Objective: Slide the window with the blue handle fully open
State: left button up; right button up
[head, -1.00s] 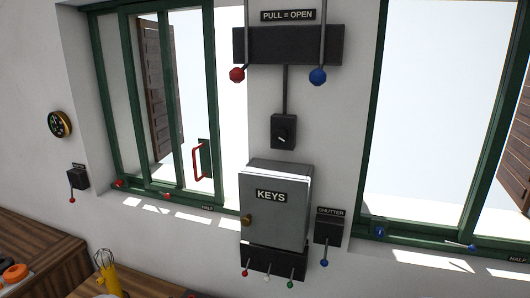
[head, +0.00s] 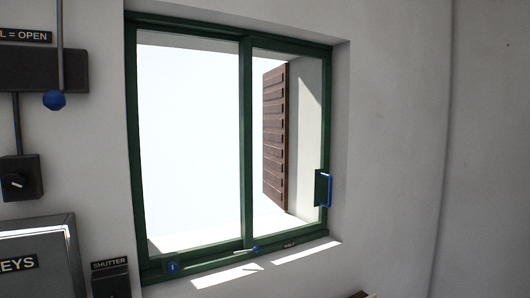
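The window with the blue handle (head: 328,190) fills the middle of the head view, in a dark green frame (head: 133,150). The blue handle is upright on the right stile of the right-hand sash (head: 246,150). That sash stands in the right half of the frame, its handle side close to the right jamb. A small blue-tipped lever (head: 254,249) lies on the bottom rail near the HALF label (head: 289,245). A round blue knob (head: 173,267) sits at the lower left of the frame. Neither gripper is in view.
At the left are a black box with a blue ball pull (head: 54,100), a rotary switch (head: 20,178), the grey KEYS cabinet (head: 45,245) and the SHUTTER box (head: 111,280). A brown slatted shutter (head: 274,135) stands outside. The wall right of the window is bare.

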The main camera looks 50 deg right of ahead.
aim_at(323, 189)
jog(key=z, duration=1.8)
jog(key=i+l, duration=0.1)
jog(key=i+l+u, duration=0.15)
jog(key=l, duration=0.2)
jog(key=k, duration=0.05)
